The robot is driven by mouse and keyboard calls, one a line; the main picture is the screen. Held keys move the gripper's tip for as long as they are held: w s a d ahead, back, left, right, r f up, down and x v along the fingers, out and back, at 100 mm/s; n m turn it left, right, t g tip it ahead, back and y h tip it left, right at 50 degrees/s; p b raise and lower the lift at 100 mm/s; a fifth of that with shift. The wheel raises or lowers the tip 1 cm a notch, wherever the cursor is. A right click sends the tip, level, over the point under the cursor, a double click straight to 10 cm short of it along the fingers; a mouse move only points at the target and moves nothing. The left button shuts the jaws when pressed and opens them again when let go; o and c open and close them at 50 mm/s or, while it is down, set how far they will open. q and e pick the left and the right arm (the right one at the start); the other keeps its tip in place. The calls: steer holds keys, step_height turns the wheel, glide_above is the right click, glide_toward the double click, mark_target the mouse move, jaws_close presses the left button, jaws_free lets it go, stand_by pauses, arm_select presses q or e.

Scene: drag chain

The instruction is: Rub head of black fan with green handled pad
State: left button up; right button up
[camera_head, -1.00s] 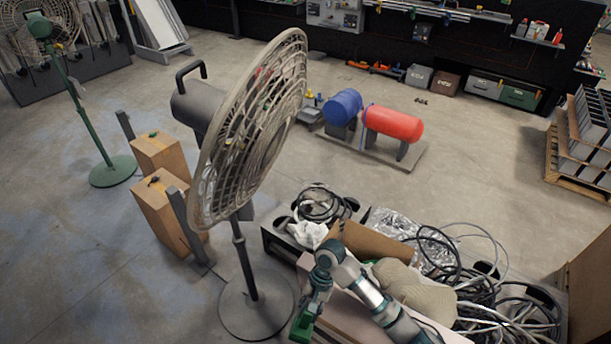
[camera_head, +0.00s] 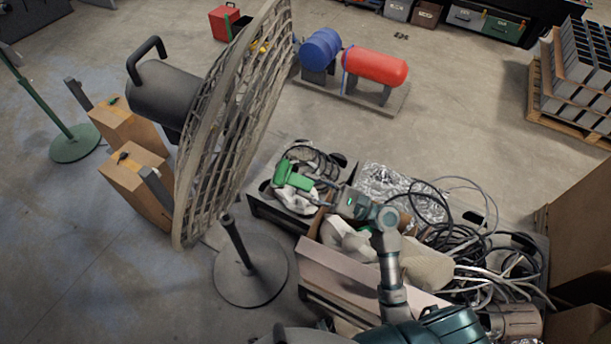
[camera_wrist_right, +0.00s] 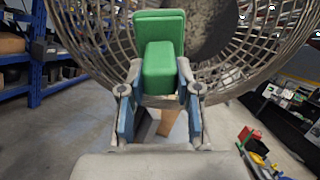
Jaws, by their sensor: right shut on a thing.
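The black fan stands at the left centre of the head view, with a dark motor housing (camera_head: 165,95) behind a large beige wire cage head (camera_head: 225,125). Its round base (camera_head: 250,272) is on the floor. My right gripper (camera_head: 314,184) is shut on the green handled pad (camera_head: 290,176), to the right of the cage and apart from it in the head view. In the right wrist view the gripper (camera_wrist_right: 158,90) grips the pad's green block (camera_wrist_right: 160,65), and the fan cage (camera_wrist_right: 225,60) fills the background. My left gripper is not in view.
A table with cables (camera_head: 470,245), crumpled foil (camera_head: 400,190) and boxes lies below my right arm. A blue and red tank unit (camera_head: 375,67) is on the floor further back. Open floor lies at the left front.

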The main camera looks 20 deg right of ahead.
mark_target(290, 177)
steer(key=shift+a+r, duration=0.3)
steer(key=shift+w+a+r+p, duration=0.1)
steer(key=shift+w+r+p, duration=0.1)
steer(key=shift+p, duration=0.1)
steer(key=shift+w+a, duration=0.1)
steer(key=shift+w, duration=0.2)
steer(key=shift+w+a+r+p, duration=0.2)
steer(key=shift+w+a+p, duration=0.1)
steer(key=shift+w, duration=0.2)
steer(key=shift+w+a+r, duration=0.1)
steer(key=shift+w+a, duration=0.1)
steer(key=shift+a, duration=1.15)
steer(key=shift+d, duration=0.75)
steer(key=shift+w+a+r, duration=0.15)
steer(key=shift+a, duration=0.45)
steer(key=shift+w+a+r+p, duration=0.1)
steer(key=shift+w+a+p, duration=0.05)
steer(key=shift+a+p, duration=0.3)
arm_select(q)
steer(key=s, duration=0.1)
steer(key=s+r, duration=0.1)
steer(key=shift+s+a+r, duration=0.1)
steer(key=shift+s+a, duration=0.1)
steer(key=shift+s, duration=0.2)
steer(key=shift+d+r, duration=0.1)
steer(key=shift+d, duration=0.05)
arm_select(e)
steer(key=shift+w+d+r, duration=0.1)
steer(key=shift+d, duration=0.05)
